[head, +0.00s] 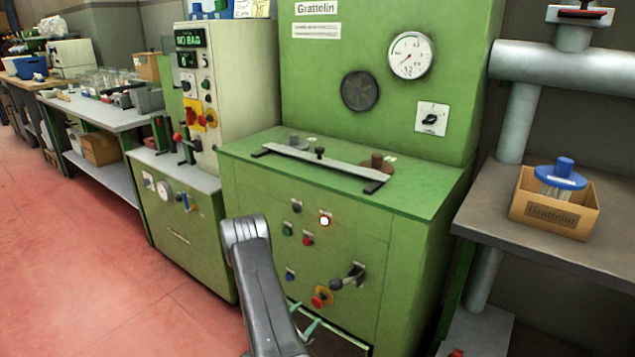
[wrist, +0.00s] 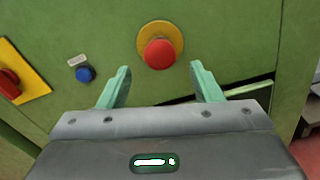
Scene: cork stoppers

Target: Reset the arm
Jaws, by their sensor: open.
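My gripper (wrist: 160,85) is open and empty in the wrist view, its two green fingers spread apart. It faces the green front panel of a machine, with a red mushroom button (wrist: 160,54) on a yellow disc showing between and beyond the fingertips. In the head view my dark grey arm (head: 262,285) reaches up from the bottom edge in front of the machine. The green fingertips (head: 308,318) show beside it, low on the panel, just below the red and yellow button (head: 321,297). The arm hides part of the panel's left side.
A cardboard box (head: 553,211) with a blue-topped item stands on the right bench (head: 620,258). Red floor (head: 120,270) is open at the left.

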